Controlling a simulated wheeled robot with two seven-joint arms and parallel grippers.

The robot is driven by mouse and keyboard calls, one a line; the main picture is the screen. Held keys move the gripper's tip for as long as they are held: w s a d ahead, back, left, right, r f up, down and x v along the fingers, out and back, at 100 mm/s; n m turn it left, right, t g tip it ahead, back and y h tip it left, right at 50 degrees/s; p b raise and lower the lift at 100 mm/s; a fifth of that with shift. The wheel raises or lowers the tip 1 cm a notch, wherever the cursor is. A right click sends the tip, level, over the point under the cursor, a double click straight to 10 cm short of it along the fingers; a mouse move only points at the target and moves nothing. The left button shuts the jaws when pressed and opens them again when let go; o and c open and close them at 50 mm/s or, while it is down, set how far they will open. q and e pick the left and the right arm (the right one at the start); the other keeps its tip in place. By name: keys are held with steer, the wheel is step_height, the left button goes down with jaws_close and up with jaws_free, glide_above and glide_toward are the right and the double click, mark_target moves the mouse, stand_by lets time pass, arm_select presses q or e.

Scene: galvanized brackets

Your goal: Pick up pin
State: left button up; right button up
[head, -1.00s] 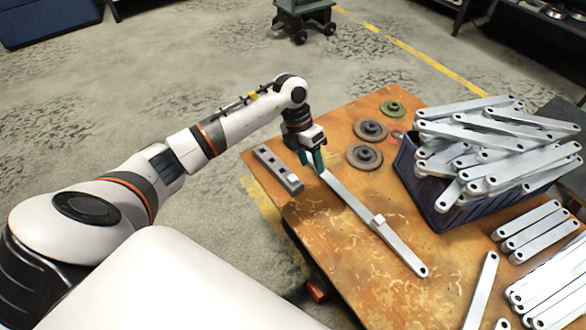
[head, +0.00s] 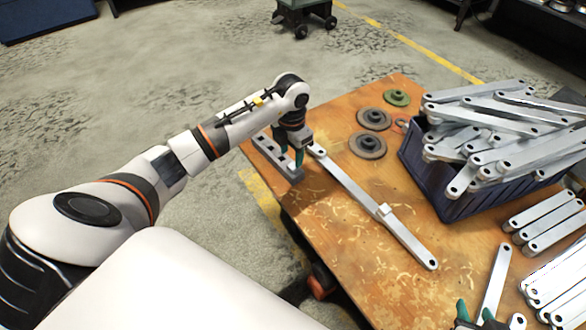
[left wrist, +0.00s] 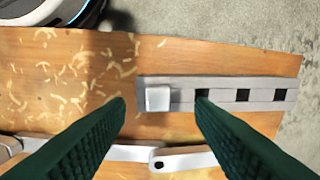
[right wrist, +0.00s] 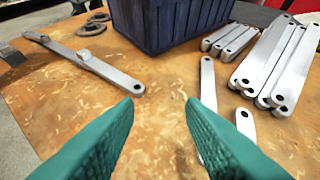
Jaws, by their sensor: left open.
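The pin (left wrist: 158,98), a small pale square-topped block, stands at one end of a grey slotted rail (left wrist: 221,96) in the left wrist view. Several dark square openings show along the rail. In the head view the rail (head: 264,146) lies near the table's left edge, and my gripper partly hides the pin end. My left gripper (left wrist: 161,100) is open and empty above the rail, its fingers appearing on either side of the pin; contact cannot be told. My right gripper (right wrist: 164,102) is open and empty over the table; its tips show at the head view's bottom (head: 475,313).
A long flat bar (head: 345,184) with a small block on it lies right of the rail. A dark blue bin (head: 432,185) heaped with brackets stands behind it. Round discs (head: 368,145) lie at the back; loose brackets (head: 545,222) lie at right. The front middle is clear.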

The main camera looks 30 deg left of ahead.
mark_target(293, 165)
arm_select(q)
step_height(293, 165, down, 4)
steer(key=shift+w+d+f+b, duration=0.1)
steer(key=shift+d+b, duration=0.05)
steer(key=shift+b, duration=0.45)
steer(key=shift+f, duration=0.15)
arm_select(e)
steer(key=w+a+r+t+y, duration=0.1)
steer(key=w+r+t, duration=0.2)
steer(key=r+t, duration=0.1)
steer(key=shift+w+a+r, duration=0.3)
steer(key=shift+a+r, duration=0.1)
arm_select(q)
steer(key=shift+c, duration=0.2)
jaws_close()
